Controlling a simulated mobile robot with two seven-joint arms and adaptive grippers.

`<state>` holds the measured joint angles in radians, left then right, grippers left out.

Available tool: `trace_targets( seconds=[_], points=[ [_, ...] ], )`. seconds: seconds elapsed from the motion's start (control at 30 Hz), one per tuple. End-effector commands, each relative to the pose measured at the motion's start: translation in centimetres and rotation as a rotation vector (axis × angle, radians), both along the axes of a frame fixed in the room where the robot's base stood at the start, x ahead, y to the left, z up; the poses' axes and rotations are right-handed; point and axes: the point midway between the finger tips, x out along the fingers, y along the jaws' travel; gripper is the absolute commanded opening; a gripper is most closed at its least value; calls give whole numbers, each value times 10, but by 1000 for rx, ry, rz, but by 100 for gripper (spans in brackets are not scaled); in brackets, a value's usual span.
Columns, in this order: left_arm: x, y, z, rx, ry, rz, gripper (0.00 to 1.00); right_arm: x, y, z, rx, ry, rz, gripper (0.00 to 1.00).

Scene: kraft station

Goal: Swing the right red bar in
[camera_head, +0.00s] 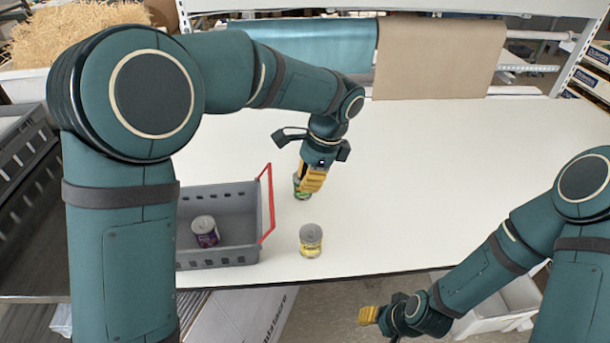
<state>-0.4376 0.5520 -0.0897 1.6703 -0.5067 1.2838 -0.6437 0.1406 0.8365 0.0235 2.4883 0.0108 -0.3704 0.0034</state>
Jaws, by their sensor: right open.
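A grey crate (232,186) stands on the white table, its left part hidden behind my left arm. The right red bar (271,200) is at the crate's right end and leans outward over the table. No left bar is visible. A dark purple can (205,232) stands inside the crate. My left gripper (311,182) points down right of the bar, in front of a green can (300,190) that it partly hides; I cannot tell whether its fingers hold the can. My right gripper (369,315) is open and empty, low in front of the table edge.
A yellow can (310,240) stands on the table right of the crate, near the front edge. The white table (460,180) is clear to the right. Rolls of teal (300,45) and brown paper (438,55) hang at the back. A white bin (500,305) is below on the right.

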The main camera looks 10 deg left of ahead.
Motion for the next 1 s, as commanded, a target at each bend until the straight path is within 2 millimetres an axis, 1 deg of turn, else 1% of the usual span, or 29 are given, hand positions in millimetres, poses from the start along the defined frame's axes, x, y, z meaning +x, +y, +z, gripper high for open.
trace_targets(
  seconds=[0.03,0.1,0.33,0.37,0.4,0.43,0.6,0.77,1.0],
  points=[
    [-1,3,-11,2,5,1,0,0,0,-2,0,0,0,47],
    [-3,7,-25,2,5,1,0,0,0,-4,-1,0,0,47],
    [-6,18,-67,1,2,1,0,0,0,-9,-2,0,0,47],
    [-7,21,-67,1,1,2,0,0,0,-8,-2,0,0,47],
    [-8,27,-59,-1,-3,4,0,0,0,-7,-2,0,0,47],
    [-10,30,-56,-1,-3,4,0,0,0,-6,-2,0,0,47],
    [-15,44,-46,-1,-1,1,0,0,0,-4,-1,0,0,47],
    [-16,48,-43,0,0,0,0,0,0,-3,-1,0,0,47],
    [-16,49,-43,0,0,0,0,0,0,-3,-1,0,0,47]
  ],
)
